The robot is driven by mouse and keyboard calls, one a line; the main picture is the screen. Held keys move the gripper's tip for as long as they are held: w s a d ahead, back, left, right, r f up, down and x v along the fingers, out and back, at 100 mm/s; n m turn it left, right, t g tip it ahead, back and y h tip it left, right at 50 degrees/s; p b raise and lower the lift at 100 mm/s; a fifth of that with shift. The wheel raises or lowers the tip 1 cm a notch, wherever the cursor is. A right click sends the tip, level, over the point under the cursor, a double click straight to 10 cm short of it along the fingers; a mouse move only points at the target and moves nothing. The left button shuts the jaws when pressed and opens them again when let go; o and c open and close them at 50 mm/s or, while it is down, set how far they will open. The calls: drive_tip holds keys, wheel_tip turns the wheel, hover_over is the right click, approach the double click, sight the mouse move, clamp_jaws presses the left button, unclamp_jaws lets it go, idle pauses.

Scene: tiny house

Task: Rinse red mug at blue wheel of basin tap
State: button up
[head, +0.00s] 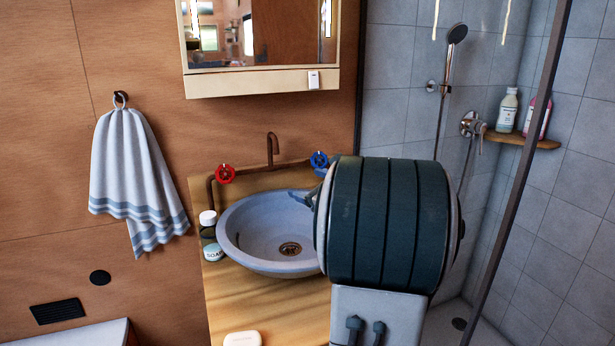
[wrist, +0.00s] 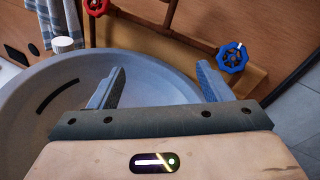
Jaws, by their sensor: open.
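The blue wheel (head: 319,160) sits on the copper pipe at the basin's back right. It also shows in the wrist view (wrist: 232,57), just beyond the right fingertip and apart from it. The round grey basin (head: 240,228) stands on a wooden counter, with the copper tap spout (head: 272,148) behind it. My gripper (wrist: 162,68) is open and empty over the right part of the basin. In the head view its fingers (head: 303,198) show at the basin's right rim, while my arm hides the rest. No red mug is visible in either view.
A red wheel (head: 225,173) is at the pipe's left end. A soap bottle (head: 211,240) stands at the basin's left and a white soap bar (head: 242,339) lies on the front counter. A towel (head: 135,180) hangs left, and a mirror cabinet (head: 262,82) hangs above.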

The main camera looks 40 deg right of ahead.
sight(319, 166)
drive_tip(key=s+d+m+t+h+b, duration=0.1)
drive_tip(key=d+m+h, duration=0.35)
drive_tip(key=d, duration=0.55)
drive_tip(key=shift+m, duration=0.25)
drive_tip(key=w, duration=0.4)
drive_tip(key=w+d, duration=0.1)
drive_tip(key=w, duration=0.3)
drive_tip(key=w+d, duration=0.1)
drive_tip(key=w, duration=0.4)
drive_tip(key=shift+f+p, duration=0.3)
drive_tip(key=shift+p, duration=0.1)
drive_tip(key=c, duration=1)
